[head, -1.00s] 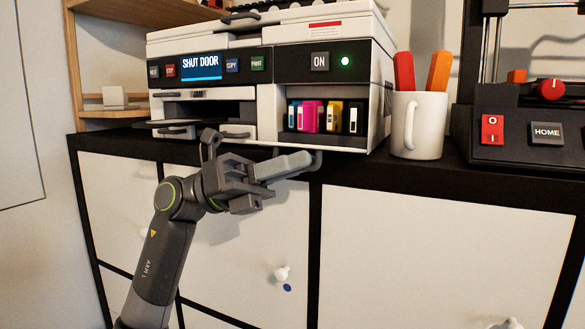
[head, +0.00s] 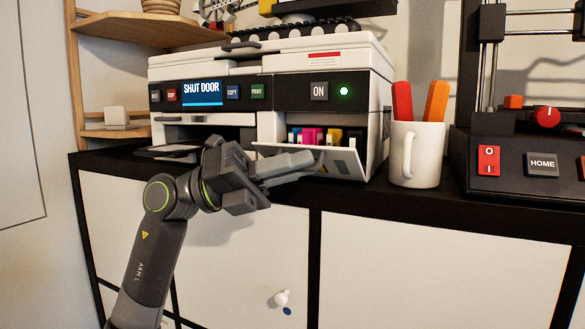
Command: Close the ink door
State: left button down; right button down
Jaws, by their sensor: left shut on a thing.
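The printer (head: 230,60) stands on the cabinet top, and its screen (head: 201,92) reads "SHUT DOOR". The ink door (head: 344,165) is hinged at its lower edge and stands partly open, tilted outward. Behind it, the tops of several ink cartridges (head: 312,136) show in the bay; their lower parts are hidden by the door. My left gripper (head: 312,160) is shut at the door's outer face near the upper edge, with its fingers across the door's front. My right gripper is not in view.
A white mug (head: 416,153) with red and orange handles in it stands close to the printer's right side. A machine with a HOME button (head: 542,164) is farther right. A wooden shelf (head: 140,36) is at the left.

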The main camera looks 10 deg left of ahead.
pick_arm(q)
jog(key=c, duration=1.5)
grip_release()
jog(key=shift+c, duration=0.2)
